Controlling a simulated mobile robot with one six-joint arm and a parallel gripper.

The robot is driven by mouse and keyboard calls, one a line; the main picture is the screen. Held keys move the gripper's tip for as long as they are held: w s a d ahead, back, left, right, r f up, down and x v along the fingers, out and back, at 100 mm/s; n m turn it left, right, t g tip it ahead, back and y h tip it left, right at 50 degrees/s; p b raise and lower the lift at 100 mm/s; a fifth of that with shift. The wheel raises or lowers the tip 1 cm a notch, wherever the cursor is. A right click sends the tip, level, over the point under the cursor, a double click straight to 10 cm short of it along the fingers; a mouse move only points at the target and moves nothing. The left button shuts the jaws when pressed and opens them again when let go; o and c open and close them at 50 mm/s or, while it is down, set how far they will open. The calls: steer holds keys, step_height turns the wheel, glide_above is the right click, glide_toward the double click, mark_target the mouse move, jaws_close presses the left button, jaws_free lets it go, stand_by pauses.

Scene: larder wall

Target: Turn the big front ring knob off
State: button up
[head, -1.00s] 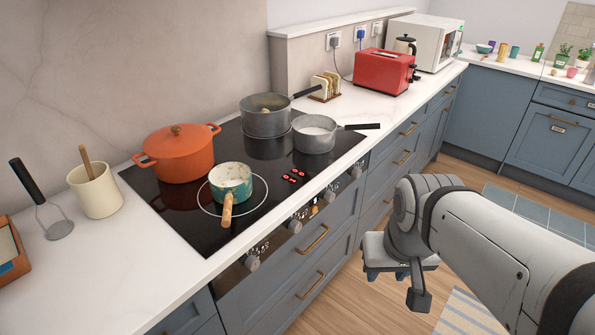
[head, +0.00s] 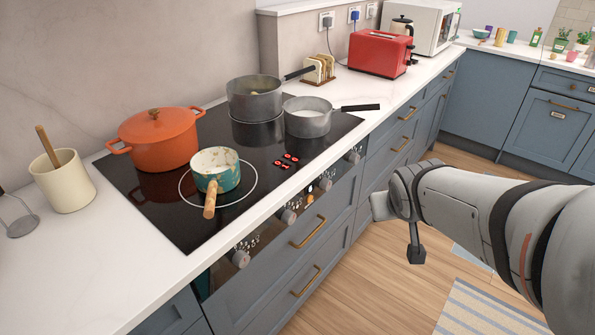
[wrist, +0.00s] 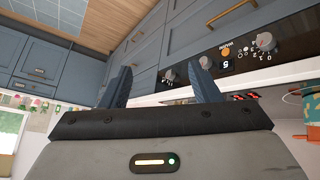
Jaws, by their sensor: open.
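The hob's control panel (head: 265,232) runs along the front with several round knobs: a near-left one (head: 241,259), a second (head: 288,216), a third (head: 326,185) and a far-right one (head: 354,157). I cannot tell from labels which serves the big front ring (head: 247,203), under the teal pan (head: 221,178). The wrist view is upside down and shows a numbered knob (wrist: 267,42), an amber light and a display reading 5. My gripper (wrist: 160,68) is open and empty, apart from the panel. Its fingers are hidden in the head view.
An orange pot (head: 158,140), a tall grey pan (head: 255,100) and a low grey pan (head: 307,122) stand on the black hob. Brass drawer handles (head: 308,232) stick out below the panel.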

steer(key=w+f+n+t+y+b, duration=0.1)
steer(key=w+f+n+t+b, duration=0.1)
steer(key=w+f+t+b, duration=0.45)
steer(key=n+g+y+b, duration=0.4)
steer(key=n+y+b, duration=0.6)
steer(key=y+b, duration=0.5)
glide_toward(293, 220)
steer(key=a, duration=0.1)
steer(key=shift+t+y, duration=0.25)
steer(key=shift+y, duration=0.05)
steer(key=x, duration=0.4)
steer(key=b+x, duration=0.1)
steer(key=x, duration=0.1)
steer(key=shift+w+a+f, duration=0.1)
steer(key=shift+w+f, duration=0.15)
steer(key=shift+w, duration=0.05)
steer(key=shift+x, duration=0.75)
steer(key=shift+c, duration=0.3)
steer(key=c, duration=0.9)
